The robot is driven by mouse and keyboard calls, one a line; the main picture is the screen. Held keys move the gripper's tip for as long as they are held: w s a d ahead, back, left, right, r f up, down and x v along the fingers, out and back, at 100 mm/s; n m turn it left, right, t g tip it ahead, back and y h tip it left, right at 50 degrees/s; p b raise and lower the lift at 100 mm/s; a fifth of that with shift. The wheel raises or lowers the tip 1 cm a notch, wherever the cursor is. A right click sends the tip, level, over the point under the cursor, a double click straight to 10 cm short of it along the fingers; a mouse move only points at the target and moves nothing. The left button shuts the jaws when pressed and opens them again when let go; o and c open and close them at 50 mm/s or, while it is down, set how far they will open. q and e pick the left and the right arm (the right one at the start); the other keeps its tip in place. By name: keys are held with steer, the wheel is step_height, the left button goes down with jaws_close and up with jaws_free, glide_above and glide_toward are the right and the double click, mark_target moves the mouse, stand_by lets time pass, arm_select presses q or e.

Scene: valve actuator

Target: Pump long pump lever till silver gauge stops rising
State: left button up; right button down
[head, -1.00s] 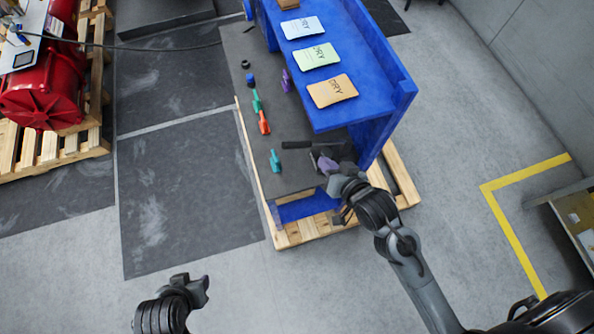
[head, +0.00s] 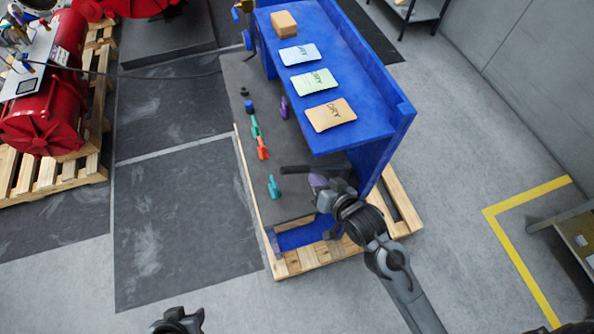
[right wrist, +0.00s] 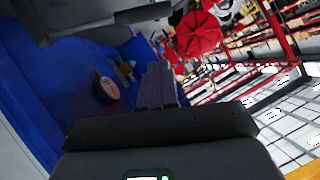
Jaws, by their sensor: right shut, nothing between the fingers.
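A long dark bar (head: 312,170), which looks like the pump lever, lies across the near end of the blue bench's dark lower deck. My right gripper (head: 317,181) is just on the near side of this bar; I cannot tell whether it touches it. In the right wrist view its purplish-grey fingers (right wrist: 160,85) are shut with nothing between them. The lever is not clear in that view. My left gripper (head: 182,318) is at the bottom edge, mostly cut off, far from the bar. I cannot make out a silver gauge.
The blue bench (head: 372,75) has several labelled packets on its shelf and stands on a wooden pallet (head: 300,262). Small coloured tools (head: 263,148) lie along the deck. Red machinery (head: 45,125) is at the left. Floor mats (head: 180,220) lie between, clear.

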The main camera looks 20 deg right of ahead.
arm_select(q)
steer(key=shift+r+p, duration=0.8)
steer(key=shift+r, duration=0.05)
arm_select(e)
steer(key=w+a+f, duration=0.2)
steer(key=w+f, duration=0.5)
steer(key=w, duration=0.1)
steer(key=shift+a, duration=0.4)
steer(key=shift+f, duration=0.15)
